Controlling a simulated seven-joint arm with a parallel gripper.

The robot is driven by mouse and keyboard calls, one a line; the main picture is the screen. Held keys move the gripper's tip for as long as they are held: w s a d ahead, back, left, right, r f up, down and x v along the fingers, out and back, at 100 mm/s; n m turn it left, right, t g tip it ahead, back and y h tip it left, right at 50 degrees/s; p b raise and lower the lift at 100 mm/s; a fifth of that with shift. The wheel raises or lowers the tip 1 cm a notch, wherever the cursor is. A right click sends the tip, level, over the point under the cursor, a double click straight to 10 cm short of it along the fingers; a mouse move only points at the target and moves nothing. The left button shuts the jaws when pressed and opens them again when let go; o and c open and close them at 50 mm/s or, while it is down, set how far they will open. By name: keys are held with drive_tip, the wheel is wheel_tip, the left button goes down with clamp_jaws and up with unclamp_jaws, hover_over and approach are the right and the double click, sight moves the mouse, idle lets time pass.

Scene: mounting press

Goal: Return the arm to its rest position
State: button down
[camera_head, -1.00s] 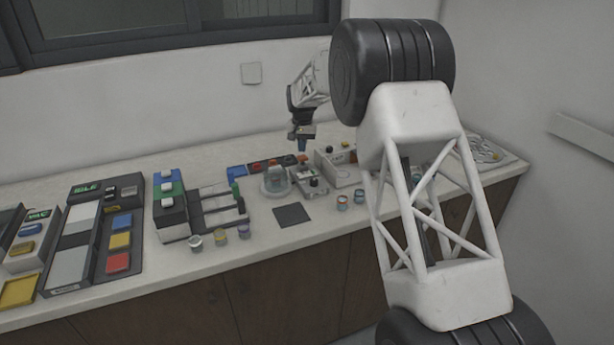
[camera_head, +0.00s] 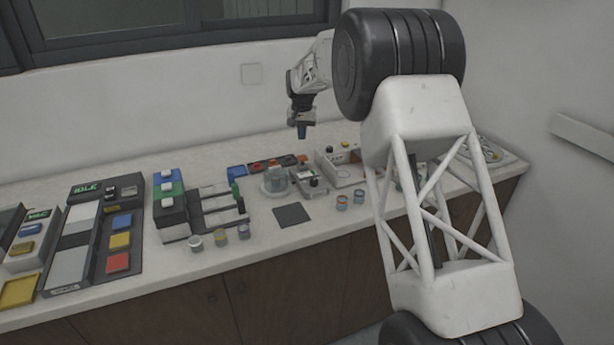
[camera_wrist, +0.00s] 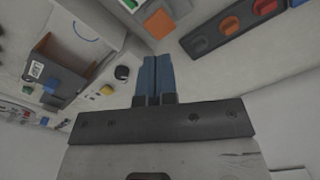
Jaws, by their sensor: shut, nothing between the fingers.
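My gripper (camera_head: 301,132) hangs in the air above the bench, over the area behind the round clear-topped device (camera_head: 275,181). Its fingers point down. In the wrist view the two blue fingertips (camera_wrist: 154,72) are together with nothing between them. My white lattice arm reaches up from the lower right of the head view and hides part of the bench's right end.
The bench (camera_head: 330,212) holds a small box device (camera_head: 338,168), a dark square mat (camera_head: 292,215), several small jars (camera_head: 221,236), a coloured block stand (camera_head: 170,205) and a console reading IDLE (camera_head: 90,190). The wall is close behind. The air around my gripper is clear.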

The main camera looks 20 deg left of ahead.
idle(0.3)
drive_tip(key=s+d+r, duration=0.3)
drive_tip(key=d+r, duration=0.3)
drive_tip(key=d, duration=0.3)
drive_tip(key=s+d+r, duration=0.3)
drive_tip(key=d+r, duration=0.2)
drive_tip(key=d, duration=0.4)
drive_tip(key=s+d+r+m+t, duration=0.1)
drive_tip(key=s+d+r, duration=0.3)
drive_tip(key=s+d, duration=0.45)
drive_tip(key=s+d+r+m, duration=0.1)
drive_tip(key=s+d+r, duration=0.3)
drive_tip(key=d, duration=0.7)
drive_tip(key=s+d+f, duration=0.2)
drive_tip(key=s+d, duration=0.5)
drive_tip(key=s, duration=0.6)
drive_tip(key=s+d+f+t, duration=0.1)
drive_tip(key=s+d+f, duration=0.2)
drive_tip(key=s+d, duration=0.4)
drive_tip(key=s+d+f+m, duration=0.1)
drive_tip(key=s+d+f, duration=0.2)
drive_tip(key=s, duration=1.6)
drive_tip(key=d, duration=0.4)
drive_tip(key=shift+s+d+f+t, duration=0.2)
drive_tip(key=shift+s+d+t, duration=0.1)
drive_tip(key=shift+d, duration=0.1)
